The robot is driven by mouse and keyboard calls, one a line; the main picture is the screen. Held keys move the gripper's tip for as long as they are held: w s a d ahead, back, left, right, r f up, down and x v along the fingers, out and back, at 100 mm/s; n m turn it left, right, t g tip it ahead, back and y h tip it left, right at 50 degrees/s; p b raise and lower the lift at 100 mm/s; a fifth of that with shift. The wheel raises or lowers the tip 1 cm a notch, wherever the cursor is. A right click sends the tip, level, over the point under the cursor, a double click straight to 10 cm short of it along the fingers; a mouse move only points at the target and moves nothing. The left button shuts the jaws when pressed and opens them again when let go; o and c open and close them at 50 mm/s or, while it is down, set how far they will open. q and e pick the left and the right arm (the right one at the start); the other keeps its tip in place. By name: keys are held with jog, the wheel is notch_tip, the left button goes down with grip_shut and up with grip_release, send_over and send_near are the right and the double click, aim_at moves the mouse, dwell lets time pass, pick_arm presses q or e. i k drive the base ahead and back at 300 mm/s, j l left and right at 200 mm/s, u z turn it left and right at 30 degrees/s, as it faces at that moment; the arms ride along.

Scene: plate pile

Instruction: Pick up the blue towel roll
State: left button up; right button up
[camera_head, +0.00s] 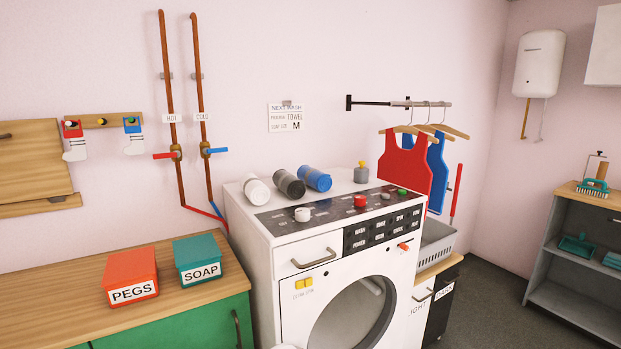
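The blue towel roll (315,179) lies on its side on top of the white washing machine (345,176), toward the back. It is the rightmost of three rolls in a row. A dark grey roll (289,184) lies just left of it, and a white roll (256,190) lies left of that. The blue roll is close to the dark roll; I cannot tell if they touch. Neither of my grippers shows in the head view.
The machine's control panel (322,212) with knobs lies in front of the rolls. Red PEGS (130,270) and teal SOAP (198,252) boxes sit on the left counter. Hanging vests (405,165) are at the right.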

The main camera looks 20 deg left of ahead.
aim_at(321, 181)
jog(key=i+l+u, duration=0.25)
jog(key=l, duration=0.4)
jog(key=i+l+u, duration=0.3)
jog(key=l, duration=0.4)
jog(key=i+l+u, duration=0.15)
jog(key=l, duration=0.2)
jog(key=i+l+u, duration=0.1)
jog(key=l, duration=0.3)
jog(key=i, duration=0.05)
